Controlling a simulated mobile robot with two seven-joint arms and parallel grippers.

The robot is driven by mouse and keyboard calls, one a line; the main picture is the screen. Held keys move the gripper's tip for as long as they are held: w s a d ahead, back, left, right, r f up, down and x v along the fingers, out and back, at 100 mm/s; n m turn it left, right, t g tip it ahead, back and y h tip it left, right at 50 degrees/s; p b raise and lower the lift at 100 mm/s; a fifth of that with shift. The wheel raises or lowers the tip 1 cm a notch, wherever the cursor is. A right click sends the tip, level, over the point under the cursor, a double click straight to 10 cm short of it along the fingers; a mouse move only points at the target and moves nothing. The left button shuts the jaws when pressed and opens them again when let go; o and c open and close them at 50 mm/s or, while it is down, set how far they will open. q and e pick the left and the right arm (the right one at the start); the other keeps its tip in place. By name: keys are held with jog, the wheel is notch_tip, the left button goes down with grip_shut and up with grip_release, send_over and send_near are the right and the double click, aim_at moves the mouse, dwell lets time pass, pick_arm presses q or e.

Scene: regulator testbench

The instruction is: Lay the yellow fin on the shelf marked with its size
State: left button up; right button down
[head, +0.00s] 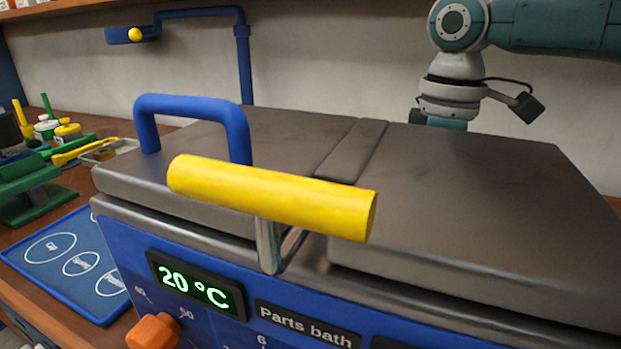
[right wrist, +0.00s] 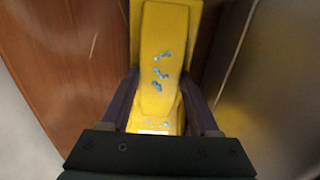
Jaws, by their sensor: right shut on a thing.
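In the right wrist view, my right gripper (right wrist: 163,105) is shut on the yellow fin (right wrist: 162,50). The fin is a long yellow piece with small blue marks on its face and a whitish patch near its lower end. A finger presses on each side of it. In the head view, my right arm comes in at the upper right and goes down behind the parts bath, which hides the gripper and the fin. My left gripper is in neither view. I see no shelf with a readable size mark.
The parts bath (head: 457,198) fills the head view, with a yellow handle (head: 270,197) and a blue handle (head: 190,106) standing above its lid. At left are a blue mat (head: 72,256) with outlined circles and a green tool (head: 30,190). A wall stands behind.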

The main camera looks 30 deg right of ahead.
jog(key=shift+c, duration=0.6)
grip_release()
